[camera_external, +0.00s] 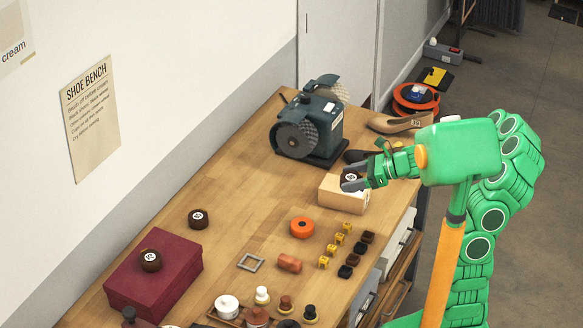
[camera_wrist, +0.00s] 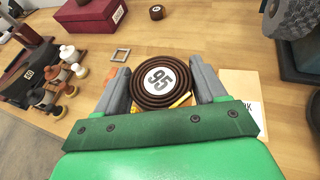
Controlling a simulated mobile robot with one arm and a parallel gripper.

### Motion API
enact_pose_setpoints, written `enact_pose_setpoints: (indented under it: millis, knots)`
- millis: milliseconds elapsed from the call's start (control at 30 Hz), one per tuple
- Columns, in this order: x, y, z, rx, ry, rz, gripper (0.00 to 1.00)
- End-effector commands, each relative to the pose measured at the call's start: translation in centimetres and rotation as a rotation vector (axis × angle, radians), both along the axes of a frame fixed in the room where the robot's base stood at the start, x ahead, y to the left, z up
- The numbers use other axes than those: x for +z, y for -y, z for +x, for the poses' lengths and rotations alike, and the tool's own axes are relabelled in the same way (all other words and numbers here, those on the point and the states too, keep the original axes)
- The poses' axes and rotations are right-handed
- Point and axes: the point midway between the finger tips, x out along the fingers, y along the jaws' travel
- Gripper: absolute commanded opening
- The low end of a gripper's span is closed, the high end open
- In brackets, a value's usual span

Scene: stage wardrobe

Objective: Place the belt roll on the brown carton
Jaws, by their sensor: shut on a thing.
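My gripper (camera_external: 353,184) is shut on a dark brown coiled belt roll (camera_external: 349,176) with a white round label. In the wrist view the belt roll (camera_wrist: 160,80) reads 95 and sits flat between the two grey fingers. The light brown carton (camera_external: 338,199) lies right below it on the bench. Part of the carton (camera_wrist: 240,82) shows beside the right finger in the wrist view. The roll is over the carton's top; I cannot tell whether it touches.
Another belt roll (camera_external: 198,219) lies on the wooden bench (camera_external: 235,205), and one (camera_external: 150,261) sits on a dark red box (camera_external: 178,278). A grinder (camera_external: 310,128) and a wooden shoe form (camera_external: 400,123) stand behind the carton. An orange roll (camera_external: 302,227) and several small blocks lie in front.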

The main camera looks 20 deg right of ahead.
Motion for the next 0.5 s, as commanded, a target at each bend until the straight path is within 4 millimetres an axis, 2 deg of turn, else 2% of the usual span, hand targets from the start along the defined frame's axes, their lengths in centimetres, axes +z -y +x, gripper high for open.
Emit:
enact_pose_setpoints:
  millis: [200, 400, 500]
  knots:
    - [0.9, 3.7, -0.1, -0.097, 0.003, -0.003, 0.37]
    - [1.5, 5.6, -0.2, -0.148, 0.006, -0.005, 0.37]
    - [1.6, 5.9, -0.2, -0.158, 0.006, -0.005, 0.37]
